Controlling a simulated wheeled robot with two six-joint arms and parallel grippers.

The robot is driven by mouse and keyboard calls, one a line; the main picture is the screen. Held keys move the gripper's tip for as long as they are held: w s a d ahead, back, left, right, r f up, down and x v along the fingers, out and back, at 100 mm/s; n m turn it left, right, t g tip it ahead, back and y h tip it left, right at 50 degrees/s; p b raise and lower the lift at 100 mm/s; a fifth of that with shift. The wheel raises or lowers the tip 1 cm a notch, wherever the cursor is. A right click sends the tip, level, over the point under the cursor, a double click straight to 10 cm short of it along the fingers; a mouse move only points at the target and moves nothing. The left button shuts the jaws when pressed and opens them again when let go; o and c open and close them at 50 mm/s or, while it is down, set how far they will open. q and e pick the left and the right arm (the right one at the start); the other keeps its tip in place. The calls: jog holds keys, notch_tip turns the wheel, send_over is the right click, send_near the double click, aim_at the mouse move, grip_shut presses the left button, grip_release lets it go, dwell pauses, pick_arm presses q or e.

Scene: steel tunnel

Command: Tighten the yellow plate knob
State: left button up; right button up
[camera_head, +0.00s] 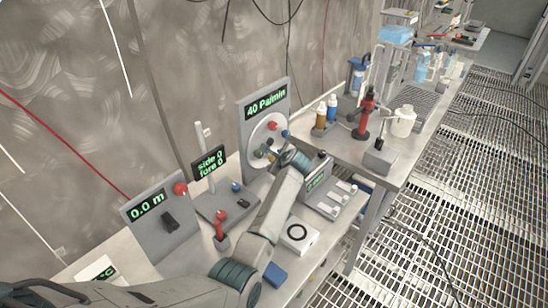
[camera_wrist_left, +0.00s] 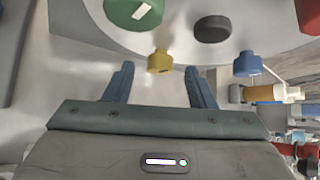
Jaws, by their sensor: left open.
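The yellow knob (camera_wrist_left: 159,61) stands out from a pale round plate (camera_wrist_left: 175,22) in the left wrist view. My left gripper (camera_wrist_left: 160,69) is open, with one finger on each side of the knob's near end. A gap shows between the knob and each finger; the knob sits near the fingertips. In the head view my left arm reaches to the round plate (camera_head: 257,130) on the panel reading "40 Pa/min" (camera_head: 265,103). There the wrist covers part of the plate, and I cannot clearly make out the yellow knob. My right gripper is not in view.
Around the yellow knob are a green knob (camera_wrist_left: 133,12), a black knob (camera_wrist_left: 212,29), a blue knob (camera_wrist_left: 248,64) and a red knob (camera_wrist_left: 308,14). A box with white knobs (camera_head: 330,192) and a bench with bottles (camera_head: 321,114) stand to the right.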

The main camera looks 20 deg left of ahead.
aim_at(273, 159)
pick_arm(q)
jog(key=shift+x, duration=1.3)
jog(key=c, duration=1)
jog(key=shift+o, duration=0.2)
